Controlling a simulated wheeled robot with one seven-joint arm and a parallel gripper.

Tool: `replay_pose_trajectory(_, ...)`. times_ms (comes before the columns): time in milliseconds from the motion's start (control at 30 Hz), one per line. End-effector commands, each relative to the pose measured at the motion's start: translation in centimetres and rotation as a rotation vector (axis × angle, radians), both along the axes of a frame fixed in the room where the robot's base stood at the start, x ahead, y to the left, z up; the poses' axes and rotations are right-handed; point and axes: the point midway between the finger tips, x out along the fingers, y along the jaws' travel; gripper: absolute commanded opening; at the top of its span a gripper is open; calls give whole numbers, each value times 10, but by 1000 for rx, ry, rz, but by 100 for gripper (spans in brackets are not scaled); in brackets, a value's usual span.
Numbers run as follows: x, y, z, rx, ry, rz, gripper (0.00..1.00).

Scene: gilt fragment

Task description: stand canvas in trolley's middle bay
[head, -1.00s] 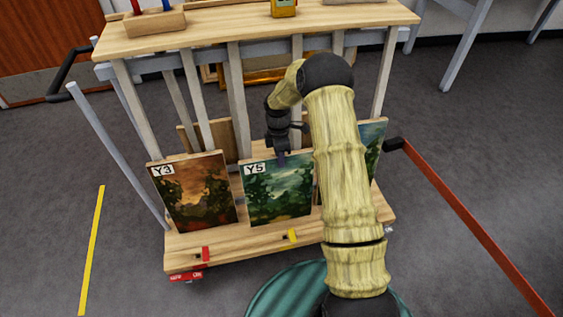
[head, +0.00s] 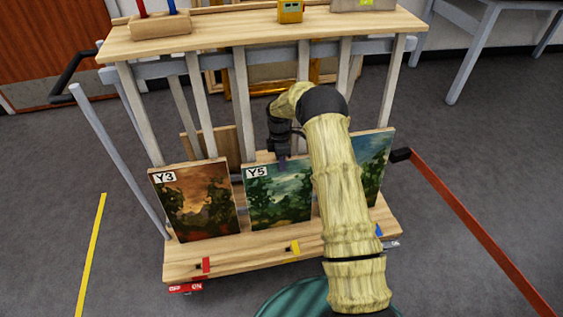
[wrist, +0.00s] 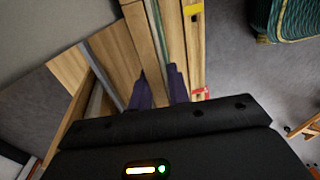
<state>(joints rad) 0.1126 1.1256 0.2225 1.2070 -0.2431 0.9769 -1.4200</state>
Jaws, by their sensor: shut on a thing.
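The Y5 canvas (head: 285,205), a green landscape, stands upright between two other paintings at the trolley's front. My gripper (head: 283,163) is shut on its top edge; the fingers also show in the wrist view (wrist: 160,92). The trolley (head: 225,262) has a wooden lower deck and grey uprights. The canvas is in line with the yellow marker (head: 293,247), in the middle. I cannot tell whether its bottom edge rests on the deck. My arm hides the area just right of it.
The orange Y3 canvas (head: 200,205) stands close on the left. Another green canvas (head: 374,160) stands on the right, partly behind my arm. A red marker (head: 205,266) is on the deck's left front. A red bar (head: 475,225) lies to the right.

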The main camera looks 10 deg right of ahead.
Motion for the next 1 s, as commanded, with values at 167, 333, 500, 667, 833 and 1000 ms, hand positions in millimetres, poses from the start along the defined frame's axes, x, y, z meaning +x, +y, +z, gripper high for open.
replay_pose_trajectory(167, 1, 0, 1, 0, -1, 0, 0)
replay_pose_trajectory(333, 1, 0, 1, 0, -1, 0, 34)
replay_pose_trajectory(500, 1, 0, 0, 0, -1, 0, 43)
replay_pose_trajectory(667, 0, 0, 0, 0, 0, 0, 43)
replay_pose_trajectory(833, 2, 0, 11, 0, -2, -1, 43)
replay_pose_trajectory(1000, 6, 0, 37, 0, -3, -1, 43)
